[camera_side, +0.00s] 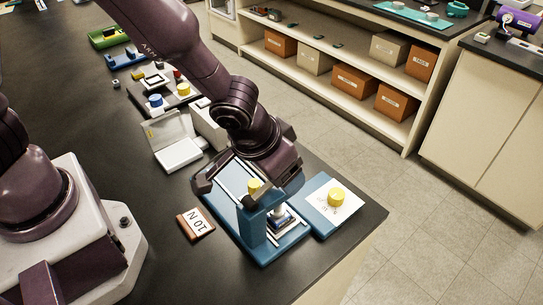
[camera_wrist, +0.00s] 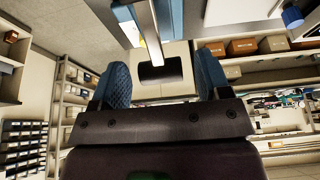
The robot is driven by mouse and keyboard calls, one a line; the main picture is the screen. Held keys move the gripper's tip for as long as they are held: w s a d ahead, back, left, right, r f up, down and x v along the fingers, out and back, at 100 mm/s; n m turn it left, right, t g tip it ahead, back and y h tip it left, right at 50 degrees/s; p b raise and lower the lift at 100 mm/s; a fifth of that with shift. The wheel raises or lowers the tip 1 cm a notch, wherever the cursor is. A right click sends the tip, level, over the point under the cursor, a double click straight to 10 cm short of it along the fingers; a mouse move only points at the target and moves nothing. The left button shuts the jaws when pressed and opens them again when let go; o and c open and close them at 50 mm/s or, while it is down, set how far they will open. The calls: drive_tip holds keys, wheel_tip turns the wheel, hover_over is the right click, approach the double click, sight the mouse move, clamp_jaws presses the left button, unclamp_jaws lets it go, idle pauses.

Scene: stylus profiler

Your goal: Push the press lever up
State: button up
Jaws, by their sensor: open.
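The blue press (camera_side: 252,228) stands near the right end of the dark bench, with a small dark and white piece (camera_side: 281,219) inside its frame. My gripper (camera_side: 226,192) is low over the press, fingers apart; its wrist hides part of the press. In the wrist view my gripper (camera_wrist: 162,88) shows two blue-padded fingers spread wide. A dark rounded bar (camera_wrist: 160,71), which looks like the press lever's grip, shows in the gap between them, with clear space on both sides. Whether it touches anything of mine cannot be told. The lever is not clear in the side view.
A blue plate with a white sheet (camera_side: 318,211) and yellow knob (camera_side: 336,196) lies right of the press. A brown-edged label block (camera_side: 196,224) lies left of it. An open white case (camera_side: 178,153) and a tray of parts (camera_side: 160,88) stand behind.

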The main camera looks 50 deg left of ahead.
sight(253, 198)
drive_tip(key=v, duration=1.2)
drive_tip(key=shift+s+r, duration=0.15)
drive_tip(key=shift+r, duration=0.25)
drive_tip(key=w+a+f+n+g+y, duration=0.1)
drive_tip(key=w+a+f+n+g, duration=0.1)
drive_tip(key=w+a, duration=0.3)
drive_tip(key=d+f+g, duration=0.1)
drive_tip(key=f, duration=0.3)
drive_tip(key=d+f+m, duration=0.1)
drive_tip(key=d+f, duration=0.1)
drive_tip(key=f, duration=0.2)
drive_tip(key=w+d+f+m+g+h, duration=0.1)
drive_tip(key=d+f, duration=0.1)
drive_tip(key=f, duration=0.2)
drive_tip(key=shift+w+g, duration=0.1)
drive_tip(key=shift+g, duration=0.2)
